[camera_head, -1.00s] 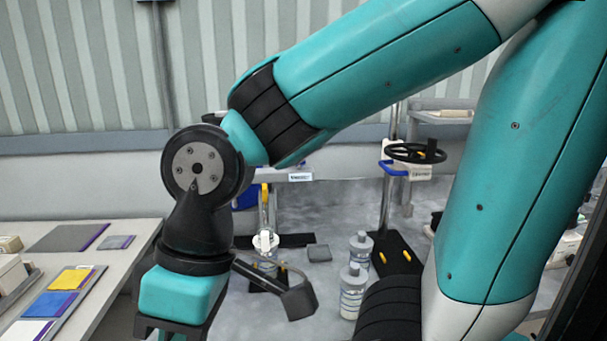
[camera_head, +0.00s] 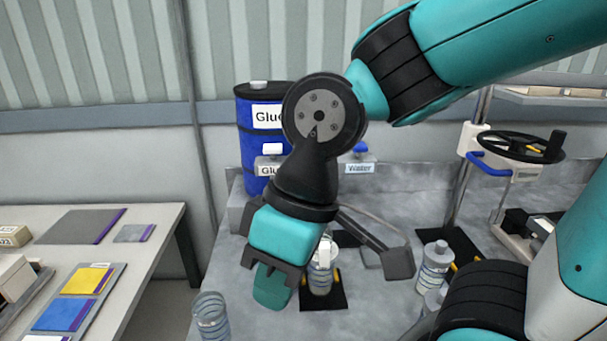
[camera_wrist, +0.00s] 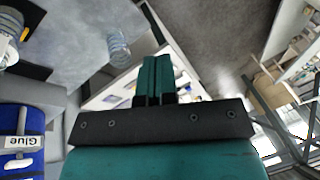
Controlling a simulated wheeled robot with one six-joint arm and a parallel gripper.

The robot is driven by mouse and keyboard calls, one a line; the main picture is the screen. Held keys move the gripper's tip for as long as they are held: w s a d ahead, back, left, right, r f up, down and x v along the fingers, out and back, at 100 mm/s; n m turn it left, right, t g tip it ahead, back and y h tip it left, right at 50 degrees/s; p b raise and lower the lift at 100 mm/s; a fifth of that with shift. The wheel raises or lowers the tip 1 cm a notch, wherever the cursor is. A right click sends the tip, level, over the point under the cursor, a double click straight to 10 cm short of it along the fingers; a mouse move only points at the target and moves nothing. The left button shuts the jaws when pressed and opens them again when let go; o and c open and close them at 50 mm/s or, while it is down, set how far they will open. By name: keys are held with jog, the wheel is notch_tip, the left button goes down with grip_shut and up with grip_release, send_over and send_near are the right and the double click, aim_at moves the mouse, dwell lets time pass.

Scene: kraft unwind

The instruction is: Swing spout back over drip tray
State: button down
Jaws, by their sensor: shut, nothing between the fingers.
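My gripper (camera_head: 272,288) points down over the grey floor or bench area, left of a bottle. Its two teal fingers (camera_wrist: 157,76) are together and empty in the wrist view. A blue drum labelled Glue (camera_head: 254,140) stands behind my wrist, partly hidden. A white-handled Glue valve (camera_head: 272,149) and a blue-handled Water valve (camera_head: 360,147) sit behind my wrist joint. A flat black pad (camera_head: 328,302), possibly the drip tray, lies under a clear bottle (camera_head: 321,272) right of my gripper. I cannot make out the spout clearly; my arm covers part of this area.
A clear ribbed container (camera_head: 211,316) stands left of my gripper. More bottles (camera_head: 434,266) stand to the right. A black handwheel (camera_head: 517,146) is on a stand at right.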

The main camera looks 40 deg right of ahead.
jog(key=w+d+r+m+h+p, duration=0.1)
jog(key=w+d+m+h, duration=0.3)
jog(key=w, duration=0.4)
jog(key=w+d+r+m+h+p, duration=0.1)
jog(key=w+d+m+h, duration=0.2)
jog(key=w+m, duration=0.3)
jog(key=w+d+r+m+h+p, duration=0.1)
jog(key=w+d+m+h, duration=0.3)
jog(key=w, duration=0.5)
jog(key=shift+w+d+m+t+h+p, duration=0.3)
jog(key=shift+w+d+m+p, duration=0.1)
jog(key=shift+d+m+p, duration=0.1)
jog(key=s+d+f+p, duration=0.1)
jog(key=d+f+p, duration=0.3)
jog(key=d+f, duration=0.4)
jog(key=shift+s+d, duration=0.35)
jog(key=shift+d, duration=0.3)
